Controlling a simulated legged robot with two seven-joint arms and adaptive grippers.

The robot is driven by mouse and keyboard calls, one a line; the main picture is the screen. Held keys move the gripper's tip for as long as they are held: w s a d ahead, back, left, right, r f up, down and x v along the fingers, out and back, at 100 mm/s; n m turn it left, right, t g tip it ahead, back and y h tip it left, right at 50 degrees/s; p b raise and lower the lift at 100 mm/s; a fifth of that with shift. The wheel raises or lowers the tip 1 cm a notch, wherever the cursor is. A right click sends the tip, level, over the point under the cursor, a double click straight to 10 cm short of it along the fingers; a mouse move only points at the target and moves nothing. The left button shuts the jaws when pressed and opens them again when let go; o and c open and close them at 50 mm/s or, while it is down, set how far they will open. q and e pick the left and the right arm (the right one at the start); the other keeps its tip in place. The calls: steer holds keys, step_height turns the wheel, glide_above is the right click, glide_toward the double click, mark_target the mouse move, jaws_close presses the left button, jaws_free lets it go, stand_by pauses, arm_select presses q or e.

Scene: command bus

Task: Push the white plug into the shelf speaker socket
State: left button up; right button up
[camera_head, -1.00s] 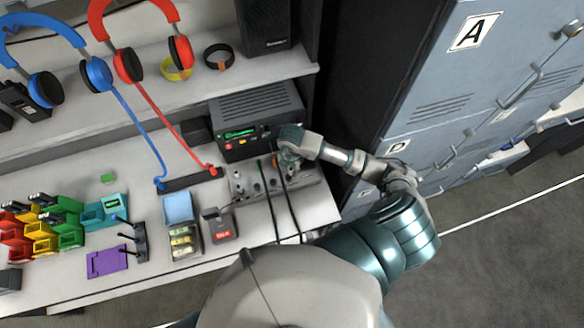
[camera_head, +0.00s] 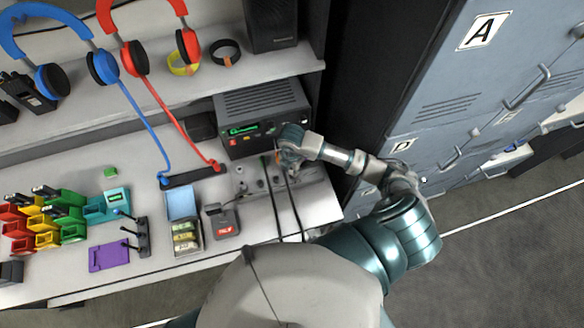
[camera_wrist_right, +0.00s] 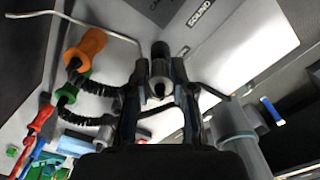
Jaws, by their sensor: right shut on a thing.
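My right gripper (camera_head: 287,158) reaches over the grey panel (camera_head: 314,172) in front of the black radio unit. In the right wrist view the two dark fingers (camera_wrist_right: 160,95) are shut on a short grey, dark-ended cylindrical plug (camera_wrist_right: 159,72). A thin white cable (camera_wrist_right: 105,30) runs close to it, so it may be the white plug; its colour is unclear. A label reading SOUND (camera_wrist_right: 201,13) is on the panel behind it. I cannot tell whether the plug touches a socket. The shelf speaker (camera_head: 271,22) stands on the upper shelf. My left gripper is out of view.
An orange plug (camera_wrist_right: 88,45), a green plug (camera_wrist_right: 72,92) and a red plug (camera_wrist_right: 40,120) stand left of the fingers, with coiled black cables close by. The radio unit (camera_head: 262,115) is behind the gripper. Lockers (camera_head: 440,110) stand to the right.

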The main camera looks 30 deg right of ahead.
steer(key=shift+a, duration=0.15)
steer(key=shift+r+p, duration=1.2)
steer(key=shift+r, duration=0.25)
steer(key=shift+r+p, duration=1)
steer(key=shift+r, duration=0.15)
steer(key=shift+w+f, duration=0.1)
